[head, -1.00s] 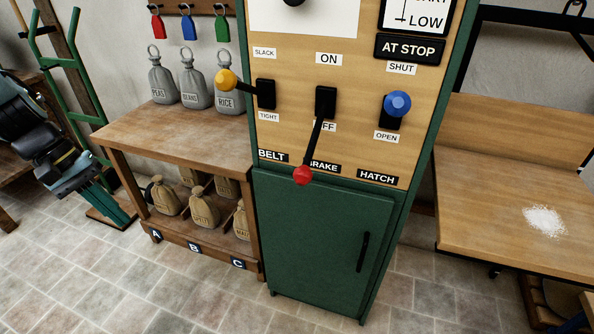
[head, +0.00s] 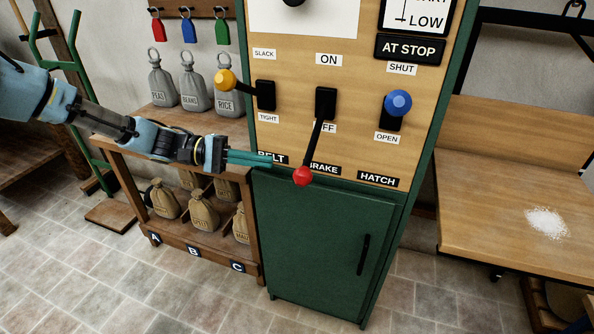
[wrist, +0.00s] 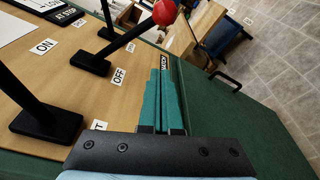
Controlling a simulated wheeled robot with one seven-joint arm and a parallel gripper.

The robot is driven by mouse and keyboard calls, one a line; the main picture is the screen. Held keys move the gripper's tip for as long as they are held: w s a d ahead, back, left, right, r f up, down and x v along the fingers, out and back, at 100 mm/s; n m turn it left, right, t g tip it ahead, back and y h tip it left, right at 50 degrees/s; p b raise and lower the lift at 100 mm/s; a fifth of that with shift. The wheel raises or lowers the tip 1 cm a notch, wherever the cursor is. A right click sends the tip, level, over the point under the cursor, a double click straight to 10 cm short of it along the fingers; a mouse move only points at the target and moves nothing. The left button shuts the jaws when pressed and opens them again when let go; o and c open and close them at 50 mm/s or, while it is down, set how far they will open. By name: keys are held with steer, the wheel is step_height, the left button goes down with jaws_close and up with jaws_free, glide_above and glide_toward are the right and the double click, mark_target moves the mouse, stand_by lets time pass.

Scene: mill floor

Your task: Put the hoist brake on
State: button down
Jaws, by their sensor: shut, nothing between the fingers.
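The brake lever is a black rod with a red knob (head: 303,175) on the wooden panel face (head: 350,75) of a green cabinet. Its rod slants down from its black mount, past the OFF label, so the knob hangs at the BRAKE plate. The ON label (head: 328,59) is above the mount. My gripper (head: 270,160) is shut and empty, in front of the BELT plate, left of the red knob and apart from it. In the wrist view its teal fingers (wrist: 164,98) lie together, with the red knob (wrist: 165,12) beyond their tips.
The belt lever with a yellow knob (head: 225,80) is at upper left, above my gripper. The hatch lever with a blue knob (head: 397,102) is to the right. A wooden shelf (head: 185,115) with sacks stands left, under my arm. A bench (head: 490,220) stands right.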

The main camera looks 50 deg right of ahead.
mark_target(297, 171)
steer(key=shift+s+d+r+p, duration=0.1)
steer(key=shift+s+d+p, duration=0.1)
steer(key=shift+s+p, duration=1.05)
steer(key=shift+s+d+r+p, duration=0.2)
steer(key=shift+s+p, duration=0.35)
steer(key=shift+s, duration=1.3)
steer(key=shift+s+d+r+p, duration=0.1)
steer(key=shift+s+d+p, duration=0.1)
steer(key=shift+s+p, duration=1.05)
steer(key=shift+s+b, duration=0.25)
steer(key=shift+b, duration=0.05)
